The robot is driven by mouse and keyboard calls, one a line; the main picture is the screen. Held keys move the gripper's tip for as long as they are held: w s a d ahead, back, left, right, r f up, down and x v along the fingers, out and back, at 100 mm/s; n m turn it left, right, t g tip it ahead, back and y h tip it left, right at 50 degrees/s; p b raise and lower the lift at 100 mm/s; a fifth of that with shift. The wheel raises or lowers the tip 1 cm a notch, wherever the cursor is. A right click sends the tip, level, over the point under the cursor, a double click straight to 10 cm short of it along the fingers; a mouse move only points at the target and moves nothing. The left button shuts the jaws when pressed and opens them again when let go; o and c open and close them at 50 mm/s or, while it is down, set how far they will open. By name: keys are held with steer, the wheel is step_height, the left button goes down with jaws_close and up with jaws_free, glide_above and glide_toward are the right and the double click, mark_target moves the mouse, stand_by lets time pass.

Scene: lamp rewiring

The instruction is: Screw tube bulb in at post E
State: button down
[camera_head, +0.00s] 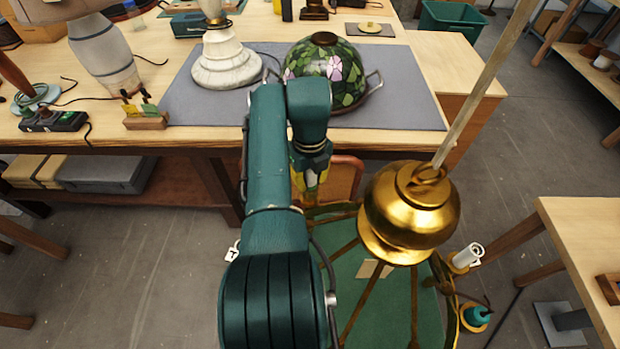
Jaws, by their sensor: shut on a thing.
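My gripper (313,188) points down at the near table edge, beyond the hanging brass lamp. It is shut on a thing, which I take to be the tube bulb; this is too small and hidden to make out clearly. The lamp has a large brass ball (410,215) and a ring (449,283) with spokes below it. A post with a white sleeve (467,257) stands on the ring's right side. A teal fitting (477,316) sits lower right on the ring. No post letters are legible, so I cannot tell which is post E. My arm hides the ring's left side.
The workbench (195,139) behind holds a grey mat (405,110) with a stained-glass shade (327,72) and a white lamp base (222,62). A slanted rod (490,80) carries the brass lamp. Another table (575,235) stands at right. Grey floor is open at left.

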steer(key=c, duration=0.8)
jaws_free()
steer(key=shift+s+f, duration=0.15)
steer(key=shift+c, duration=0.2)
step_height(320, 180, up, 8)
steer(key=shift+f, duration=0.2)
